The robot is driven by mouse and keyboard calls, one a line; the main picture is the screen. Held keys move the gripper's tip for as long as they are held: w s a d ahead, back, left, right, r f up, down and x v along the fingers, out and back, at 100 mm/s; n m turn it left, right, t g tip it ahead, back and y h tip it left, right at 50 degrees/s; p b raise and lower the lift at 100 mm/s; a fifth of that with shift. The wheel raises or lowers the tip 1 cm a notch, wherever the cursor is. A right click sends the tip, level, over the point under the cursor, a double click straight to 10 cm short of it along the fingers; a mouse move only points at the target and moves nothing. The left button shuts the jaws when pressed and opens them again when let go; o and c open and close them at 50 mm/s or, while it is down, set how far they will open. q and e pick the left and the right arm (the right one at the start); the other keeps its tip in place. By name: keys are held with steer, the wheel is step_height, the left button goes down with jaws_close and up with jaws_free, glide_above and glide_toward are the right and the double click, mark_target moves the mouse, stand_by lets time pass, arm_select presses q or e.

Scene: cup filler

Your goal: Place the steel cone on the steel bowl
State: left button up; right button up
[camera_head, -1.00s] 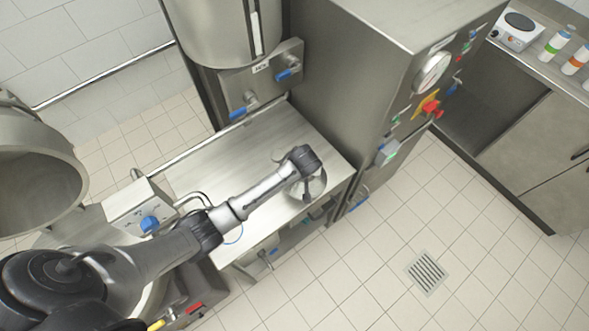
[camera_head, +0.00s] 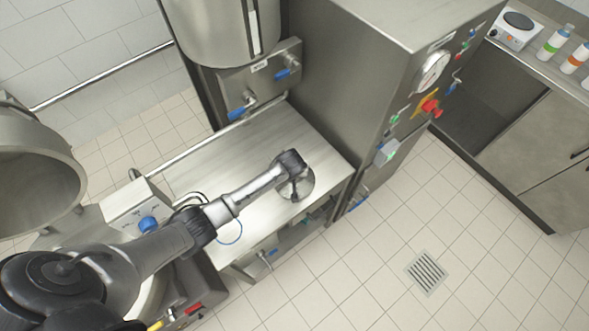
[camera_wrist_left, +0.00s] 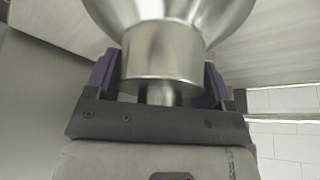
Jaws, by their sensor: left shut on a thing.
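My left gripper (camera_head: 296,190) reaches in from the left over the right end of the steel table. In the left wrist view my left gripper (camera_wrist_left: 160,78) is shut on the steel cone (camera_wrist_left: 165,45). Its purple fingers stand either side of the cone's narrow collar, and the wide flare runs out of the top of the picture. In the head view a round steel shape (camera_head: 307,183) shows around and under the gripper, where the steel bowl stands. I cannot tell cone from bowl there, nor whether they touch. My right gripper is not in view.
The steel table (camera_head: 240,150) is clear to the left of the gripper. A steel cabinet (camera_head: 350,90) with gauge and knobs rises behind it to the right. A tank (camera_head: 215,35) with blue-handled valves (camera_head: 285,72) hangs over the back. A control box (camera_head: 140,210) stands at left.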

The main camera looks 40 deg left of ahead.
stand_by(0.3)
arm_select(q)
steer(key=o, duration=1.4)
steer(key=shift+f, duration=0.1)
steer(key=shift+r, duration=0.25)
steer(key=p+v, duration=0.1)
steer(key=v, duration=0.9)
steer(key=shift+s+r+p, duration=0.1)
steer(key=shift+p, duration=0.3)
steer(key=shift+v, duration=0.75)
